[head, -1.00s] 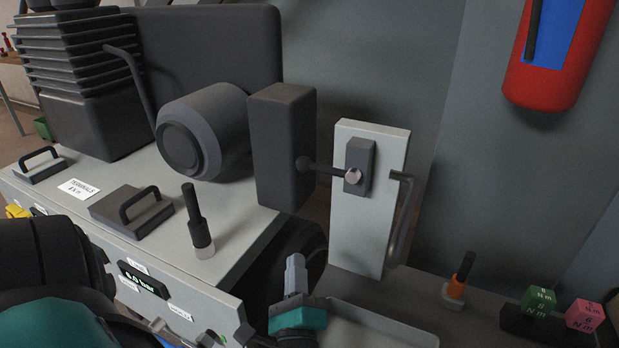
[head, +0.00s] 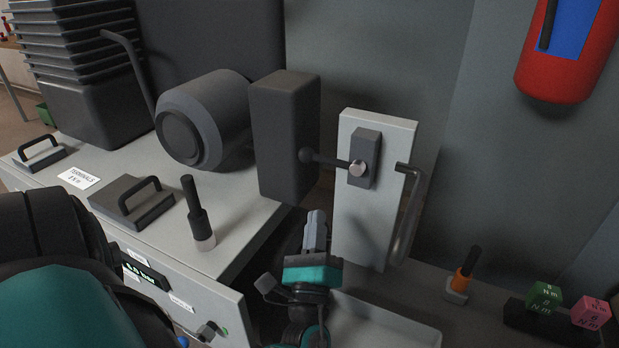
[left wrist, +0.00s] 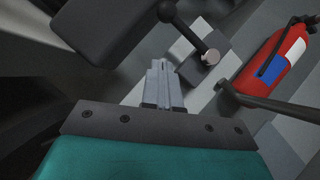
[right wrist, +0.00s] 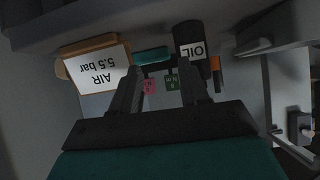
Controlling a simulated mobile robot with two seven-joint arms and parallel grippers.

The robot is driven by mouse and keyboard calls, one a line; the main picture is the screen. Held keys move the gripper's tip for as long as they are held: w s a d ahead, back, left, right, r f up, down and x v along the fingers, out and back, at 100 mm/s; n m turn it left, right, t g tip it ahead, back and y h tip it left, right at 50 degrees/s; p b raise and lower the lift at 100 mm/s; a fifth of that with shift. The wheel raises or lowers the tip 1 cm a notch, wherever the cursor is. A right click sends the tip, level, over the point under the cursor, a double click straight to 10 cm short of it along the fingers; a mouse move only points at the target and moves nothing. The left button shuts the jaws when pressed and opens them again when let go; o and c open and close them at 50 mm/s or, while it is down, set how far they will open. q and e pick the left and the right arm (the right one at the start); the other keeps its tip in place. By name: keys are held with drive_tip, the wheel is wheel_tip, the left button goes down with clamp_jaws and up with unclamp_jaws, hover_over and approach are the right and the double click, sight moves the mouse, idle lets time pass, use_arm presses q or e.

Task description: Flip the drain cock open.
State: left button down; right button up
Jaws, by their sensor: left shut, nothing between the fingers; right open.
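The drain cock has a dark lever with a ball knob (head: 306,154) at its left end. The lever (head: 333,160) runs nearly level to a silver pivot (head: 358,169) on a dark block, fixed to a pale upright plate (head: 360,220). My left gripper (head: 316,216) is shut and empty, below the knob and in front of the plate's left edge, apart from the lever. In the left wrist view its fingers (left wrist: 163,70) point towards the lever (left wrist: 188,33), with the knob above them. My right gripper (right wrist: 160,82) is open and empty, seen only in its own wrist view.
A dark box (head: 283,130) stands just left of the knob. A bent pipe (head: 412,215) hangs at the plate's right, and a shallow tray (head: 395,325) lies below. A black upright handle (head: 196,212) stands on the left cabinet. A fire extinguisher (head: 565,55) hangs upper right.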

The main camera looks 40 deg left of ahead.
sight(329, 161)
use_arm(q)
drive_tip(key=w+a+r+p, duration=0.2)
drive_tip(key=w+a+r, duration=0.1)
drive_tip(key=a+r, duration=0.2)
drive_tip(key=shift+w+r, duration=0.3)
use_arm(e)
drive_tip(key=shift+s+d+r, duration=0.25)
drive_tip(key=shift+s+d, duration=0.15)
drive_tip(key=shift+d, duration=0.2)
drive_tip(key=shift+w+a, duration=0.1)
use_arm(q)
drive_tip(key=shift+a+r+m, duration=0.1)
drive_tip(key=shift+m, duration=0.2)
